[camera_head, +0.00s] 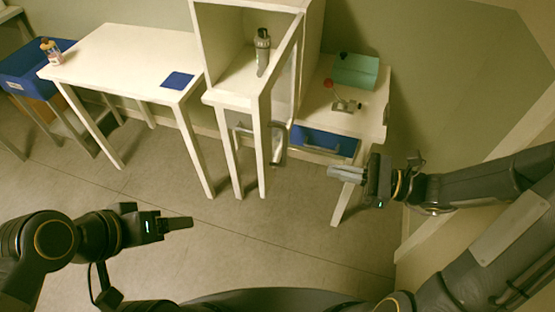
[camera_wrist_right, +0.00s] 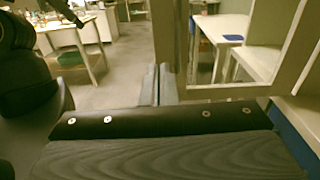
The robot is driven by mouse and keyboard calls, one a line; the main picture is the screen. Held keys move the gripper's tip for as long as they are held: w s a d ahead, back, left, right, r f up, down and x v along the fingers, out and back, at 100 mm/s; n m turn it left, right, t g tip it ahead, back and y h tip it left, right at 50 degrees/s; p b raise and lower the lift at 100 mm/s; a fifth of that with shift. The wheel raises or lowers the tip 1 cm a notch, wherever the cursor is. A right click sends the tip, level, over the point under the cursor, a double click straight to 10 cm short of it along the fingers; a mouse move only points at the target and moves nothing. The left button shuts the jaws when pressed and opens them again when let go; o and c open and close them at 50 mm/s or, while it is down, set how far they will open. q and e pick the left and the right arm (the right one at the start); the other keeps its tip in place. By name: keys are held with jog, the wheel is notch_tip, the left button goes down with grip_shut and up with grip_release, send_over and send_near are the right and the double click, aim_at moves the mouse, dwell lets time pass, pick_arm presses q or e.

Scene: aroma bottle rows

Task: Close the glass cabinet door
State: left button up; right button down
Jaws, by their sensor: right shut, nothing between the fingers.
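The glass cabinet (camera_head: 228,98) stands in the middle of the head view, white-framed. Its glass door (camera_head: 285,88) is open, swung out toward me, with a curved grey handle (camera_head: 279,146) low on its frame. A grey bottle (camera_head: 263,52) stands inside on the shelf. My right gripper (camera_head: 332,172) is shut and empty, to the right of the door and apart from the handle in the head view. In the right wrist view its fingers (camera_wrist_right: 157,78) point toward the door's frame (camera_wrist_right: 180,40). My left gripper (camera_head: 190,223) is low at the left, over the floor, far from the door; its jaw gap does not show.
A white table (camera_head: 125,48) with a blue mat (camera_head: 178,79) stands left of the cabinet, a blue bin (camera_head: 30,68) beyond it. At the right, a white table (camera_head: 372,112) with a blue drawer (camera_head: 325,143) bears a teal box (camera_head: 355,70). The floor in front is clear.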

jog(key=p, duration=0.2)
send_near(265, 154)
jog(key=x, duration=0.5)
jog(key=shift+a+f, duration=0.1)
jog(key=shift+x, duration=0.8)
jog(key=shift+w, duration=0.1)
